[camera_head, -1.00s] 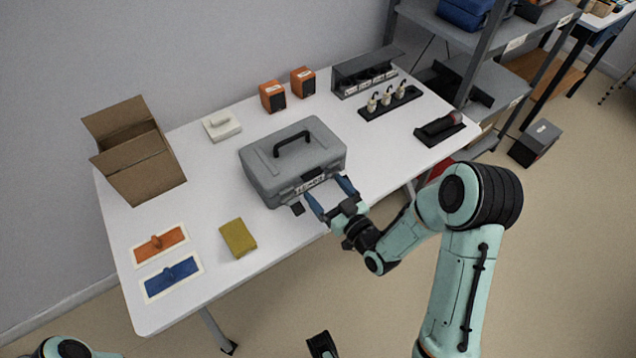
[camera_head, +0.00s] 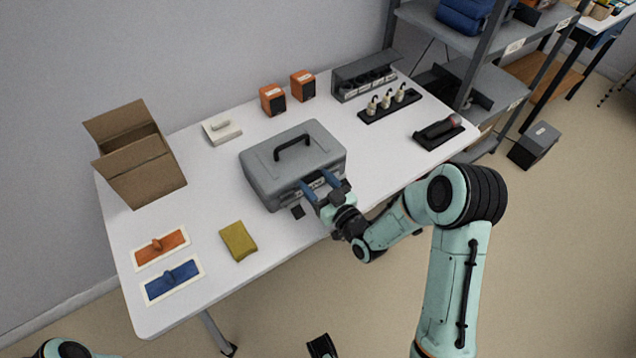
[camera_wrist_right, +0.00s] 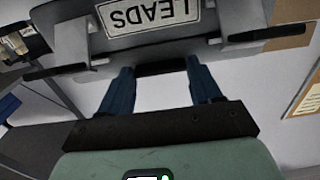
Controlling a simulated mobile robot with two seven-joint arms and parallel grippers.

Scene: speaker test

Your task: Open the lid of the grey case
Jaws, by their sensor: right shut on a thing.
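The grey case (camera_head: 262,174) stands on the white table with its lid (camera_head: 325,143) down and a black handle (camera_head: 293,147) on top. The fingers hide part of the case front in the head view.
An open cardboard box (camera_head: 145,182) stands at the left. A yellow-green block (camera_head: 238,241), orange (camera_head: 160,247) and blue (camera_head: 172,279) handled pieces lie in front. Orange speakers (camera_head: 272,100), a black rack (camera_head: 390,104) and a tray (camera_head: 438,134) stand behind and right.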

